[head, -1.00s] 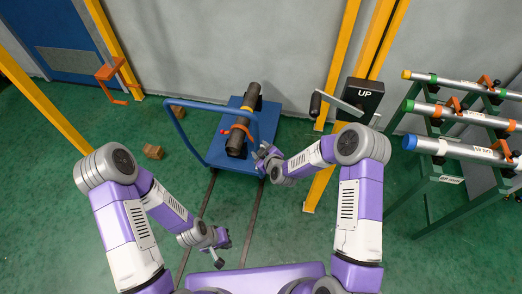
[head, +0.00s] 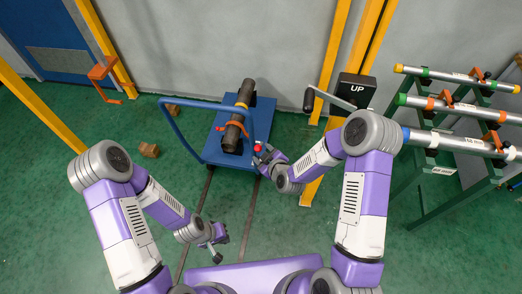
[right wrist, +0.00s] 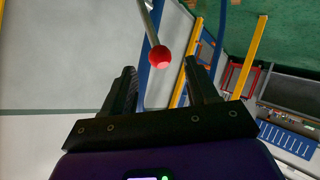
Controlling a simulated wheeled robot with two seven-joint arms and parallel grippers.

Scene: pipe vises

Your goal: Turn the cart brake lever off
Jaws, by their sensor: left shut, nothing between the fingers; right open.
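The blue cart (head: 211,148) stands by the back wall, carrying a dark pipe (head: 241,115). The brake lever's red ball knob (head: 257,148) shows at the cart's near right side. In the right wrist view the red ball (right wrist: 160,57) sits on a grey rod (right wrist: 149,24), in line with the gap between my right fingertips. My right gripper (head: 262,157) is open beside the knob; no contact with it is clear. My left gripper (head: 215,254) is shut and empty, low over the floor near my base.
A black box marked UP (head: 357,89) with a crank handle is on the yellow posts right of the cart. A green rack (head: 432,190) with several pipes stands at the right. A small brown block (head: 149,150) lies on the floor left of the cart.

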